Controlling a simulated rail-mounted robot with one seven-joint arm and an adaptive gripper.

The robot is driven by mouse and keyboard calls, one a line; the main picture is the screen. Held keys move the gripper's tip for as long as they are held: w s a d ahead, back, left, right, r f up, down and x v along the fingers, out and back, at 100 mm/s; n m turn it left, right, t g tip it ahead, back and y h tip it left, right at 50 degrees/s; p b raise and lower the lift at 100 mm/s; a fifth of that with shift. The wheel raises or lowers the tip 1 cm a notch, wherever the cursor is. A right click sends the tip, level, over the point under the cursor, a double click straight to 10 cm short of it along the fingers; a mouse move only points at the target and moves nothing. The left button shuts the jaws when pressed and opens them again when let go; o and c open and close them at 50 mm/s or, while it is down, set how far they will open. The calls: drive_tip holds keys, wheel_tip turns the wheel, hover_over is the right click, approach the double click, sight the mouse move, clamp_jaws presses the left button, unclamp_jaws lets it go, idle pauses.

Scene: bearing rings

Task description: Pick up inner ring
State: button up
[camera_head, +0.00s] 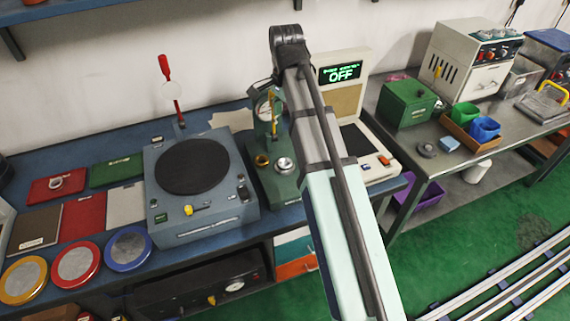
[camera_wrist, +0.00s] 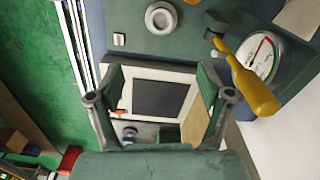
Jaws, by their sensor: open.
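I cannot tell for sure which ring is the inner ring. A silver ring-shaped part (camera_head: 285,165) sits on the green press base beside a brass ring (camera_head: 262,160). The silver part also shows at the top of the wrist view (camera_wrist: 161,18). Another small metal ring (camera_head: 56,182) lies on a red pad at the far left. My gripper (camera_wrist: 160,97) is open and empty, its fingers spread wide with the white device's dark panel (camera_wrist: 160,99) visible beyond them. In the head view my arm hides the gripper.
The green press has a dial gauge (camera_wrist: 262,57) and yellow-handled lever (camera_wrist: 258,92) close on the right. A grey turntable unit (camera_head: 196,222) is left. A metal table (camera_head: 470,153) with bins stands right.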

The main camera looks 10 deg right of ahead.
drive_tip(key=p, duration=0.2)
hover_over(285, 166)
wheel_tip(285, 166, down, 11)
drive_tip(key=shift+d+r, duration=0.1)
drive_tip(key=shift+w+f+p, duration=0.1)
drive_tip(key=shift+f+p, duration=0.65)
drive_tip(key=shift+f, duration=2.45)
drive_tip(key=c, duration=1.4)
drive_tip(key=shift+r, duration=0.1)
